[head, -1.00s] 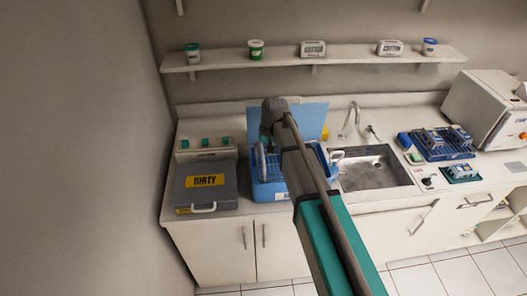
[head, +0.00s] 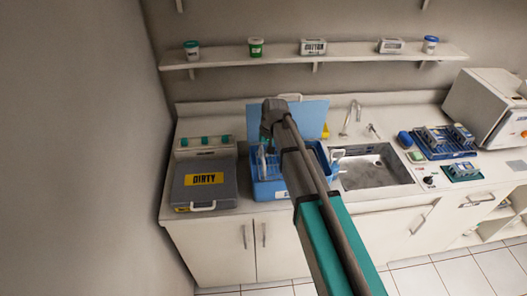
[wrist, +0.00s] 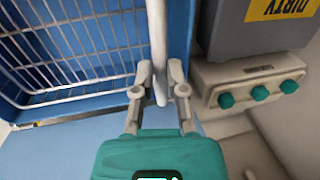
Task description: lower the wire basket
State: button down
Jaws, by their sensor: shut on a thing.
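The wire basket (wrist: 75,50) is a white wire grid with a pale upright handle bar (wrist: 157,45). In the wrist view my gripper (wrist: 160,76) is shut on this handle bar. The basket is at the blue tub (wrist: 178,25), whose wall runs around the grid; how deep it sits I cannot tell. In the head view the blue tub (head: 268,191) stands on the counter between the dirty box and the sink. My arm covers much of the tub and basket there, and my fingertips are hard to make out.
A grey box marked DIRTY (head: 204,187) stands left of the tub, with a teal-knobbed panel (head: 204,144) behind it. A blue lid (head: 312,117) stands upright behind the tub. The sink (head: 378,172) lies to the right. A shelf (head: 350,54) runs above.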

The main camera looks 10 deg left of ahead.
aim_at(261, 170)
jog(key=shift+s+f+b, duration=0.1)
jog(key=shift+f+b, duration=2.6)
jog(key=shift+f, duration=0.35)
jog(key=c, duration=0.7)
grip_release()
jog(key=shift+r, duration=0.15)
